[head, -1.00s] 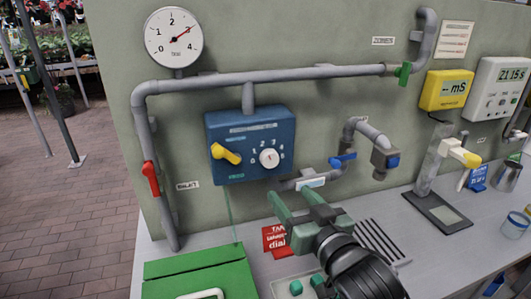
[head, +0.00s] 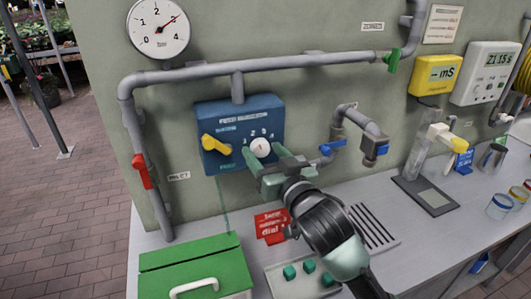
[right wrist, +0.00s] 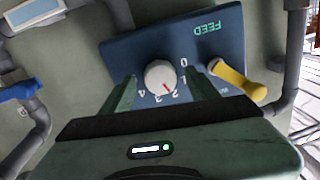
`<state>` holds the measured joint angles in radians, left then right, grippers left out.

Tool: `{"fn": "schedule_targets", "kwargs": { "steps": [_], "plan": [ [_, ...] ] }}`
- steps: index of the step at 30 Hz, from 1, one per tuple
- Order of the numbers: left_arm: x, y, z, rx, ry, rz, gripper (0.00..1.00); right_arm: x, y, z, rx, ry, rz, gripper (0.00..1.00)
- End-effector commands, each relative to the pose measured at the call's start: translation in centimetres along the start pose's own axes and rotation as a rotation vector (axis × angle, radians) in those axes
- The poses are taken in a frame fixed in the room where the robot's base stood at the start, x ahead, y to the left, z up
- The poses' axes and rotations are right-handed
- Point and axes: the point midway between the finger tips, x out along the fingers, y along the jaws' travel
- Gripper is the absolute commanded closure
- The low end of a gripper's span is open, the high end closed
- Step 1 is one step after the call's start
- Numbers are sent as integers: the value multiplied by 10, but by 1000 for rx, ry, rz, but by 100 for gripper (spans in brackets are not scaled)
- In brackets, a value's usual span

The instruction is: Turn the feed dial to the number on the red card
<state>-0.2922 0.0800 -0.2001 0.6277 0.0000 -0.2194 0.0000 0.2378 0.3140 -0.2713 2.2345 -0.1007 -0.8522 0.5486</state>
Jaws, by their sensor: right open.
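The feed dial (head: 261,147) is a white round knob on the front of the blue box (head: 212,117) on the wall. My right gripper (head: 264,162) is open just in front of the dial. In the right wrist view the right gripper's fingers (right wrist: 160,92) stand on either side of the dial with gaps, apart from it. The red card (head: 270,226) lies on the bench below the box; its number is too small to read. My left gripper is out of view.
A yellow lever (head: 216,144) sits left of the dial on the box. Pipes with a red handle (head: 141,171) and a blue handle (head: 331,148) flank the box.

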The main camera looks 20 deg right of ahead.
Motion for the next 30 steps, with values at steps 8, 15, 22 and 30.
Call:
{"fn": "schedule_targets", "kwargs": {
  "steps": [8, 15, 22, 30],
  "plan": [
    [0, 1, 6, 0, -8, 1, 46, 0, 0, 0, 0, 0, 0, 100],
    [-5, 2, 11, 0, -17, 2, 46, 0, 0, -2, -27, -3, 0, 100],
    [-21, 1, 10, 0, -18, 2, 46, -1, 0, -4, -144, -13, 2, 100],
    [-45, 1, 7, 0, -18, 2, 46, -1, -1, -6, -357, -33, 3, 100]
  ]
}}
